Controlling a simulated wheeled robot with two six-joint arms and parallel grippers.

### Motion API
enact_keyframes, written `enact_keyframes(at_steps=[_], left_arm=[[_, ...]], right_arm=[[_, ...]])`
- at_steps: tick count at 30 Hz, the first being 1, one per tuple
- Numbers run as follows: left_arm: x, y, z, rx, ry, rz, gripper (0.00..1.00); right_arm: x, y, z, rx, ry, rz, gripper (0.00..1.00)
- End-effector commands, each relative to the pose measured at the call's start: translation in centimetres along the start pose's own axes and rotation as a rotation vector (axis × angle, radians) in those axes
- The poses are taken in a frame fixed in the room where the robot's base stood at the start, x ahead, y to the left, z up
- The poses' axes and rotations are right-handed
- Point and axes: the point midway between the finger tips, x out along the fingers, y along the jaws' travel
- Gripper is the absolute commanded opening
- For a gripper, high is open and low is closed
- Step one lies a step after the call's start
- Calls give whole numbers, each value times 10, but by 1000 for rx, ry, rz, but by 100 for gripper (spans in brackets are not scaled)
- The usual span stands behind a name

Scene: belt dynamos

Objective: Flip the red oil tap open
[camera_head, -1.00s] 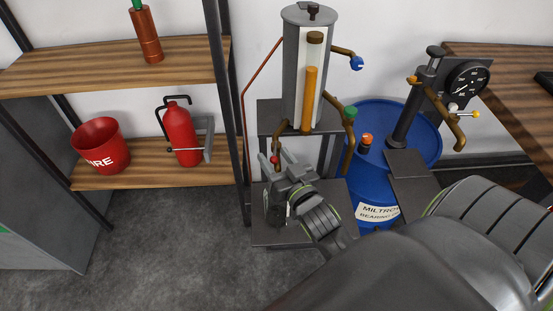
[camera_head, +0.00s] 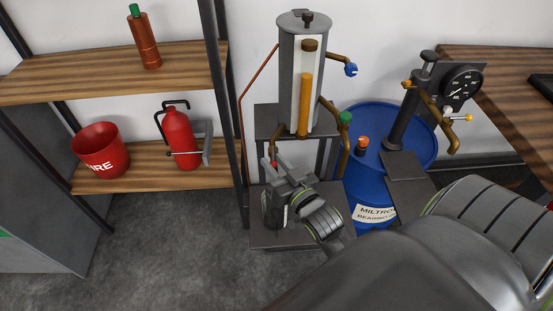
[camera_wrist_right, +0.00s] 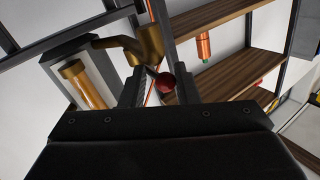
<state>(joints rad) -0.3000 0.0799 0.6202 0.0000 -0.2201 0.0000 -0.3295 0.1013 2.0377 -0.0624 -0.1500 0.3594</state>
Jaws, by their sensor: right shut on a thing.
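The red oil tap shows as a small red knob (camera_head: 274,163) below a brass spout, left of the grey oil cylinder (camera_head: 290,75). In the right wrist view the red knob (camera_wrist_right: 166,83) sits between the dark fingers, just under the brass pipe (camera_wrist_right: 140,45). My right gripper (camera_head: 273,165) is at the tap with its fingers shut on it; it also shows in the wrist view (camera_wrist_right: 158,88). The fingers hide part of the tap's lever. The cylinder's sight glass (camera_head: 304,100) shows amber oil. My left gripper is not in view.
A blue barrel (camera_head: 408,130) stands right of the cylinder, near a gauge (camera_head: 462,82) and pump. A wooden shelf (camera_head: 150,168) on the left holds a red bucket (camera_head: 100,148) and an extinguisher (camera_head: 179,135). A dark shelf post (camera_head: 224,90) stands close left of the gripper.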

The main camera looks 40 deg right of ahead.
Motion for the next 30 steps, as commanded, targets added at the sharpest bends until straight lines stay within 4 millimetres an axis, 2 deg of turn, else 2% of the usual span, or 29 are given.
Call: enact_keyframes(at_steps=[1,3,12,26,27,30], left_arm=[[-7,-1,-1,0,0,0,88],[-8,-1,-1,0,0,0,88],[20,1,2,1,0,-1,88],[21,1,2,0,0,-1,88],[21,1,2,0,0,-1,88],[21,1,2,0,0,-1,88]], right_arm=[[1,0,-4,5,-1,-10,5],[0,2,-3,5,-3,-23,5],[-1,9,0,3,-7,-96,6],[-2,7,-5,5,-12,-114,7],[-2,7,-5,5,-12,-114,35],[-2,7,-4,5,-14,-113,48]])
